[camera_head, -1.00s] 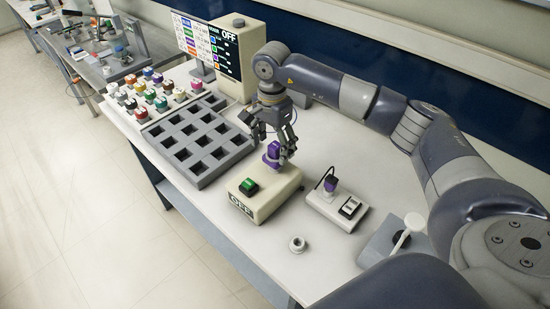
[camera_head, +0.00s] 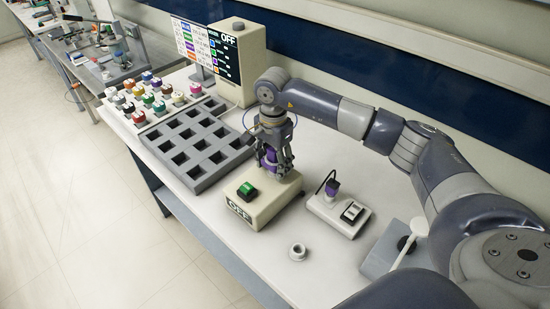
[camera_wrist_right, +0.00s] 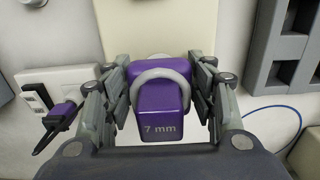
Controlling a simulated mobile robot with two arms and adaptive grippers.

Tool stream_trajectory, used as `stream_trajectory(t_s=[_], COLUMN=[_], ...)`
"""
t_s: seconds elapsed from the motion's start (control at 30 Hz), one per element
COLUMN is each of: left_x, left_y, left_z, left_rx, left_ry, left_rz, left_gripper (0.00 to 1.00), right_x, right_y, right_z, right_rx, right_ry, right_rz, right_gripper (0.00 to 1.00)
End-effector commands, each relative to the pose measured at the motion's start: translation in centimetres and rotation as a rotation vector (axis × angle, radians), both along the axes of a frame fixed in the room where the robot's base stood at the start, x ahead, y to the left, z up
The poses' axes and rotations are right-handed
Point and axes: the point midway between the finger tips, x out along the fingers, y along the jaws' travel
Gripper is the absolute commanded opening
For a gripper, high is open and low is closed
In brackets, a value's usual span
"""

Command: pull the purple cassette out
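The purple cassette (camera_head: 270,156) stands in the top of a cream box (camera_head: 262,211) with a green button and an "OFF" sign. In the right wrist view, the cassette (camera_wrist_right: 161,120) shows a "7 mm" label and a pale ring-shaped handle. My right gripper (camera_head: 274,166) points down over it, with fingers on both sides. In the right wrist view, my right gripper (camera_wrist_right: 163,95) looks open around the cassette; a narrow gap seems to show beside it. Part of the cassette is hidden by the fingers. My left gripper is not in view.
A grey tray (camera_head: 212,173) with empty square pockets lies left of the box. Several coloured pieces (camera_head: 150,97) stand behind it. A small device (camera_head: 337,214) with a purple plug and switch is at the right. A white ring (camera_head: 298,251) lies in front.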

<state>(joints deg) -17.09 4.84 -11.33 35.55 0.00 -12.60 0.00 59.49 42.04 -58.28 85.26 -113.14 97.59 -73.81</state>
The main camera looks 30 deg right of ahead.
Motion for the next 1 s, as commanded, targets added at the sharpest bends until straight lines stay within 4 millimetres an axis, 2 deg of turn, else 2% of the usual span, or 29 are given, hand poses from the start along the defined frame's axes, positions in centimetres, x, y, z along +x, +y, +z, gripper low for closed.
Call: stream_trajectory(t_s=[0.03,0.13,0.17,1.0], left_x=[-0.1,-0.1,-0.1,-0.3], left_y=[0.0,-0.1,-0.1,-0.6], left_z=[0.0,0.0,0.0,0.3], left_rx=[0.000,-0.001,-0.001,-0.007], left_ry=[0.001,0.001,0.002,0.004], left_rz=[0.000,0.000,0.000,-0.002], left_gripper=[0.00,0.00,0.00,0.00], right_x=[0.0,0.0,0.0,0.0], right_y=[0.0,0.0,0.0,0.0], right_z=[0.0,0.0,0.0,1.0], right_rx=[0.000,0.000,0.000,0.000], right_ry=[0.000,0.000,0.000,0.000], right_rz=[0.000,0.000,0.000,0.000], right_gripper=[0.31,0.08,0.05,0.05])
